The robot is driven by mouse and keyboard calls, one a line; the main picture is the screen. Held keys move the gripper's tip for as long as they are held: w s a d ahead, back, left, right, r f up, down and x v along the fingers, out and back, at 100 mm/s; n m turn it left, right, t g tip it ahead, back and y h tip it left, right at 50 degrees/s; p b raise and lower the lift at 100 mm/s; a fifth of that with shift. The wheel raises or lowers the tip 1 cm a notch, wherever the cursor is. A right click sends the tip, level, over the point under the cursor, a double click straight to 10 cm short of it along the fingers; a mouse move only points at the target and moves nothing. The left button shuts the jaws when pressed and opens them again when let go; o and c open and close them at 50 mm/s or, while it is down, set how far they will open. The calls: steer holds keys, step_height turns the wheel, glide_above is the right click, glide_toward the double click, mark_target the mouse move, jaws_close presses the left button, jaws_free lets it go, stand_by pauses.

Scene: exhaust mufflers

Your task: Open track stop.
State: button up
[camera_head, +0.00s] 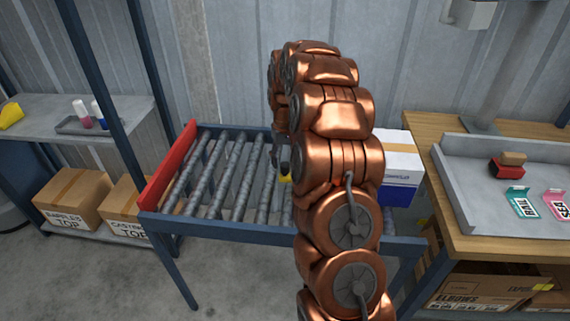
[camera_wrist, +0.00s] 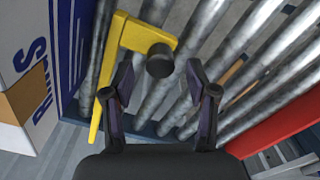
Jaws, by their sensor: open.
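The track stop is a yellow angled bar (camera_wrist: 127,34) with a round black knob (camera_wrist: 160,62), lying over the rollers in the wrist view. Only a small yellow part of it (camera_head: 285,178) shows in the head view; my copper arm hides the rest. My gripper (camera_wrist: 160,82) is open and empty above the rollers, its two fingers to either side of the knob and slightly nearer the camera. I cannot tell if a finger touches the knob. In the head view my gripper (camera_head: 282,152) is partly hidden behind my arm.
The roller conveyor (camera_head: 190,220) has a blue frame and a red end plate (camera_head: 168,175) at left. A white and blue box (camera_head: 398,170) stands at its right part, close to the yellow bar. A wooden workbench (camera_head: 450,190) is at right, shelves (camera_head: 110,104) at left.

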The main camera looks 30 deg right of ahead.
steer(key=shift+f, duration=1.4)
jaws_close()
